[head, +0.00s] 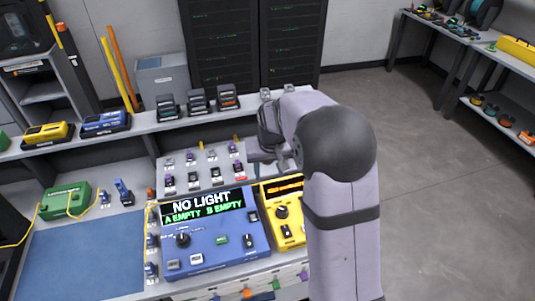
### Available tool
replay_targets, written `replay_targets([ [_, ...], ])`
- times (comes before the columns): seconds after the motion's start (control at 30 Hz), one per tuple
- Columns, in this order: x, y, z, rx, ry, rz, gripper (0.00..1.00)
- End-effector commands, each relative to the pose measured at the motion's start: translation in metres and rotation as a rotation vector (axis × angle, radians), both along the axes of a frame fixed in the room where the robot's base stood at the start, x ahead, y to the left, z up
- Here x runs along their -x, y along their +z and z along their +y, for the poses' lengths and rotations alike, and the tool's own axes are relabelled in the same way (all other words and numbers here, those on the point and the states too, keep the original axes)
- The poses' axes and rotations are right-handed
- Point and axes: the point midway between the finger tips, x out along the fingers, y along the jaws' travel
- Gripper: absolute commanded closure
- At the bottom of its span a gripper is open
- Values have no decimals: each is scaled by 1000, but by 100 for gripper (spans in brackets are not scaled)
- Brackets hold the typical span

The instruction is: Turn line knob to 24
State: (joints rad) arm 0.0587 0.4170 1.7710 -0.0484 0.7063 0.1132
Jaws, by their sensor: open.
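A blue device (213,252) stands on the bench with a screen (203,206) reading "NO LIGHT, A EMPTY B EMPTY". A round black knob (183,239) is on its left side. A yellow device (292,236) stands to its right with another round black knob (281,211). Its small orange display (288,187) is partly hidden by my arm. No label marks either knob as the line knob, and no 24 is readable. My gripper (257,157) is open, above and behind the yellow device, apart from both knobs and mostly hidden by my wrist.
A rack of small connectors (205,165) stands behind the blue device. A green case (66,200) and a blue mat (85,252) lie to the left. A shelf with yellow and blue cases and several dark units (198,101) runs behind. Dark server racks (230,45) stand at the back.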

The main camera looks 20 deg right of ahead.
Motion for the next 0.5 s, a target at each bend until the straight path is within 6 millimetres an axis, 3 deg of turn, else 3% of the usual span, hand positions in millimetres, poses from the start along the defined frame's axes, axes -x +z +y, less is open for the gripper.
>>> replay_targets([
  [0.03, -22, -3, -6, 3, -13, -20, 54],
  [0.1, -49, -4, -12, 6, -30, -51, 54],
  [0.2, -79, -6, -20, 10, -49, -87, 54],
  [0.33, -104, -8, -27, 12, -67, -121, 54],
  [0.5, -118, -9, -31, 14, -77, -140, 54],
])
